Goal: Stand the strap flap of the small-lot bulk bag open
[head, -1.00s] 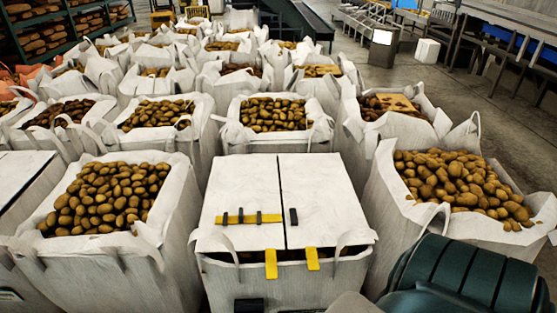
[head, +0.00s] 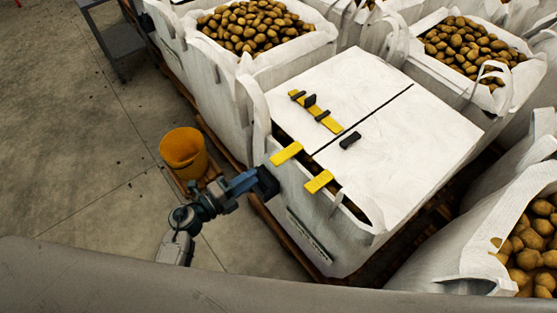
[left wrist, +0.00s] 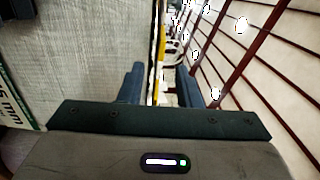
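The small-lot bulk bag (head: 285,195) is a white square bag. Two flat white flaps lie over its top, split by a dark seam. The flap on the left of the seam (head: 335,75) carries a yellow strap (head: 318,112) with black pieces on it. Two yellow tabs (head: 286,153) (head: 319,181) reach over the near edge, and some potatoes show beneath that edge. My left gripper (head: 268,183) is beside the bag's near left corner, below the tabs. In the left wrist view its fingers (left wrist: 160,85) are apart, with bag fabric at left. My right gripper is out of view.
A yellow bucket (head: 184,153) stands on the floor left of my left arm. Open bags of potatoes (head: 262,62) (head: 440,90) stand behind, and another bag (head: 465,235) is close at right. The floor at left (head: 75,140) is mostly free.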

